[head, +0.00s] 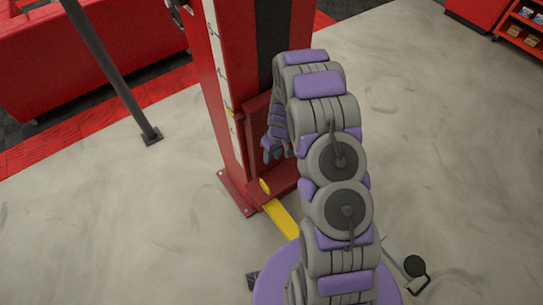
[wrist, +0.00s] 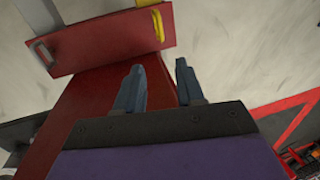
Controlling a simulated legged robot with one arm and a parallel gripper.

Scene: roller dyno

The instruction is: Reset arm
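My arm rises from my purple base in the head view and bends over toward a red lift post. My gripper (head: 272,150) hangs close in front of the post's red carriage, partly hidden by my arm. In the wrist view, the two blue-grey fingers of my gripper (wrist: 159,64) stand apart with nothing between them. Beyond them is a red panel (wrist: 105,46) with a yellow handle (wrist: 158,24) and a grey handle (wrist: 42,52). I cannot tell whether the fingers touch the red surface.
The red lift post (head: 228,95) stands right beside my arm. A yellow bar (head: 283,219) extends from its foot. A dark slanted pole (head: 110,70) stands at left before a red counter (head: 80,55). A red shelf unit (head: 523,30) is at upper right.

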